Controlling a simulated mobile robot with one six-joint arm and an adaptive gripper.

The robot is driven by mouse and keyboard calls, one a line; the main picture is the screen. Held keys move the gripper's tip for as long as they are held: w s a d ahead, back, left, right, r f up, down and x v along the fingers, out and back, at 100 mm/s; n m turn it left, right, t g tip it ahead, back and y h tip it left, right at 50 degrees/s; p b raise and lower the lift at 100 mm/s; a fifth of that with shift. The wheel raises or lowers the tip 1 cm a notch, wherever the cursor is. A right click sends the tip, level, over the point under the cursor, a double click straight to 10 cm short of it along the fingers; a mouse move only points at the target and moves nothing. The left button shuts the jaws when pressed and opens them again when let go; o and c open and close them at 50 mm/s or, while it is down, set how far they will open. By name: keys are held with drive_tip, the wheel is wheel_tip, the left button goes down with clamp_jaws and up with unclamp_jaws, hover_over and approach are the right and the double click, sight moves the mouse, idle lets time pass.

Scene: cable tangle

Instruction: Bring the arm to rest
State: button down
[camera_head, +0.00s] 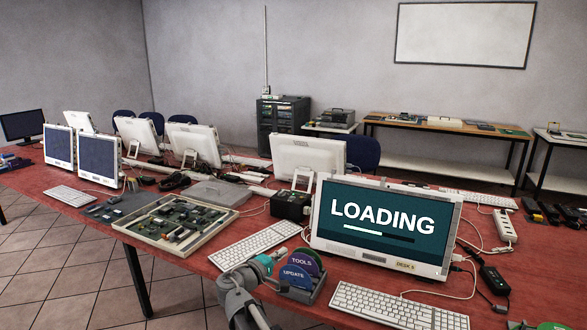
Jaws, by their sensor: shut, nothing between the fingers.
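Part of my arm (238,293), grey with teal joint caps, rises from the bottom edge at the front of the red table (190,262). Its upper end is beside a small dark holder of coloured discs (301,262) marked TOOLS and UPDATE. I cannot tell from this view whether it touches the holder. I can make out no gripper fingers.
A monitor (385,225) reading LOADING stands right of the discs. A tray of circuit boards (182,222), a power strip (504,227) and loose cables crowd the table. Tiled floor (75,262) is clear at lower left.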

drive_tip(key=s+d+f+m+g+y, duration=0.1)
drive_tip(key=s+d+f+m+g, duration=0.25)
drive_tip(key=d+f, duration=0.35)
drive_tip(key=s+d+f+m+g+y, duration=0.2)
drive_tip(key=s+d+f+g, duration=0.25)
drive_tip(key=d, duration=0.45)
drive_tip(key=s+d+f+m+g+y, duration=0.2)
drive_tip(key=s+f+g+y, duration=0.15)
drive_tip(key=s, duration=0.25)
drive_tip(key=s+d+f+m+g+y, duration=0.2)
drive_tip(key=s+f+m+g+y, duration=0.15)
drive_tip(key=s+y, duration=0.2)
wheel_tip(320, 180, up, 13)
drive_tip(key=t+p, duration=0.1)
drive_tip(key=p, duration=1.2)
drive_tip(key=shift+s+r+n+h, duration=0.2)
drive_tip(key=shift+n+h, duration=0.1)
drive_tip(key=shift+n, duration=0.1)
